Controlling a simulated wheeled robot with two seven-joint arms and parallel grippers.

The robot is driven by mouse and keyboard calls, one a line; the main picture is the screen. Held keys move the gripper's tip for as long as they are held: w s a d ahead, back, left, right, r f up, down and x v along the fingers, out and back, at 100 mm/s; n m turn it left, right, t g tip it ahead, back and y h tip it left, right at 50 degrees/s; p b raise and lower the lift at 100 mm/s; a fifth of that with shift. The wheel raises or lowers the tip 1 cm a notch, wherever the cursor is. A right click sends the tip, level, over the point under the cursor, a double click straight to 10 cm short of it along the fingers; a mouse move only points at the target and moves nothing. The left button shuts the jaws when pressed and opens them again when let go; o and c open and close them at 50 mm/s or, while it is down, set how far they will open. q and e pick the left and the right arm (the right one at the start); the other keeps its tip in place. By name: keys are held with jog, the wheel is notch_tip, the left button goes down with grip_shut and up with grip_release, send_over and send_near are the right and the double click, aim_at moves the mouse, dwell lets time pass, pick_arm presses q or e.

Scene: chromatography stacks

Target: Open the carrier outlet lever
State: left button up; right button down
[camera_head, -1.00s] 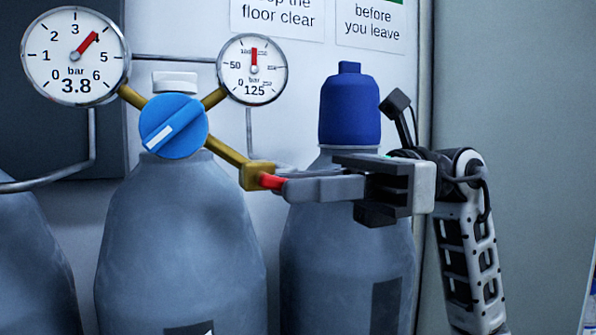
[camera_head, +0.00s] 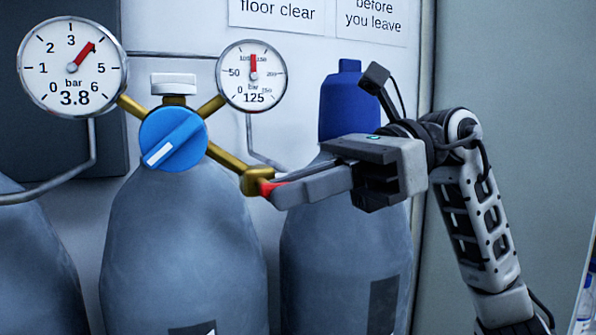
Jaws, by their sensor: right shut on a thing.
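The carrier outlet lever (camera_head: 267,187) is a small red lever at the end of a brass outlet valve (camera_head: 254,181), at the lower right of the regulator on the middle cylinder. My right gripper (camera_head: 277,193) comes in from the right and is shut on the lever. Its fingers hide most of the lever, so only a bit of red shows. The blue regulator knob (camera_head: 172,139) has a white mark pointing down-left. The left gauge (camera_head: 73,66) reads 3.8 bar. The right gauge (camera_head: 252,76) reads 125 bar. My left gripper is not in view.
A second grey cylinder (camera_head: 340,255) with a blue cap (camera_head: 346,108) stands behind my right gripper. Another cylinder (camera_head: 35,260) is cut off at the left. A grey pipe (camera_head: 92,150) runs below the left gauge. Wall signs (camera_head: 277,14) hang above.

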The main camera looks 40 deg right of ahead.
jog(key=shift+r+h, duration=0.1)
jog(key=shift+h, duration=0.3)
jog(key=c, duration=1.7)
grip_release()
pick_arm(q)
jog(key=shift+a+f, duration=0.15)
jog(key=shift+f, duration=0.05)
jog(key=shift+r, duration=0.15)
pick_arm(e)
jog(key=shift+d, duration=0.1)
pick_arm(q)
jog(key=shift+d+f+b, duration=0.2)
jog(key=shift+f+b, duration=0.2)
jog(key=shift+b, duration=0.4)
pick_arm(e)
jog(key=v, duration=1.5)
jog(key=shift+s+d, duration=0.15)
jog(key=shift+d, duration=0.2)
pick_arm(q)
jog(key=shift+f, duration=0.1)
